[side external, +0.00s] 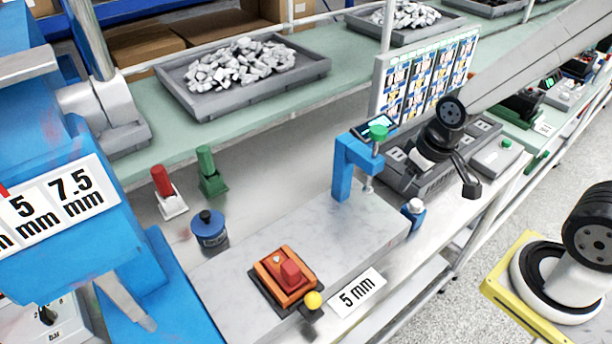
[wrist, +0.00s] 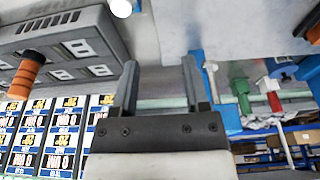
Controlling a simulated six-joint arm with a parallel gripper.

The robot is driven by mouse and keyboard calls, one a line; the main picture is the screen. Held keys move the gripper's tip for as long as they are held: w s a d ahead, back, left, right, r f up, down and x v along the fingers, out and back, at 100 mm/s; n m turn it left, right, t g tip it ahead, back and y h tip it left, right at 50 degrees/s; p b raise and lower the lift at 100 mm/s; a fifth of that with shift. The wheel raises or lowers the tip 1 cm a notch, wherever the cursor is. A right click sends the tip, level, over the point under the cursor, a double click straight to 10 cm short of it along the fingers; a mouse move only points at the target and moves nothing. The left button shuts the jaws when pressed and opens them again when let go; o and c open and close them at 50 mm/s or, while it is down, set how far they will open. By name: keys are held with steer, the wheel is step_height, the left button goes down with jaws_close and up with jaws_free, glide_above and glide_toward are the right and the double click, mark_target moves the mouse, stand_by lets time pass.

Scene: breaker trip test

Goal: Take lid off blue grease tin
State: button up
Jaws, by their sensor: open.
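The blue grease tin (side external: 210,234) stands upright on the bench at left centre in the side view, with its dark blue, knobbed lid (side external: 207,217) on top. My gripper (side external: 467,181) is on the right of the bench in the side view, beyond the blue clamp stand and well away from the tin. In the wrist view my gripper (wrist: 159,78) has its two dark fingers spread apart, with nothing between them.
A blue clamp stand (side external: 345,168) with a green knob stands between my gripper and the tin. Red (side external: 164,185) and green (side external: 208,172) holders stand behind the tin. An orange breaker box (side external: 284,277) sits in front. A grey tray (side external: 240,75) is on the shelf.

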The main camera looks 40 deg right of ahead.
steer(key=shift+o, duration=1)
steer(key=shift+w+r, duration=0.1)
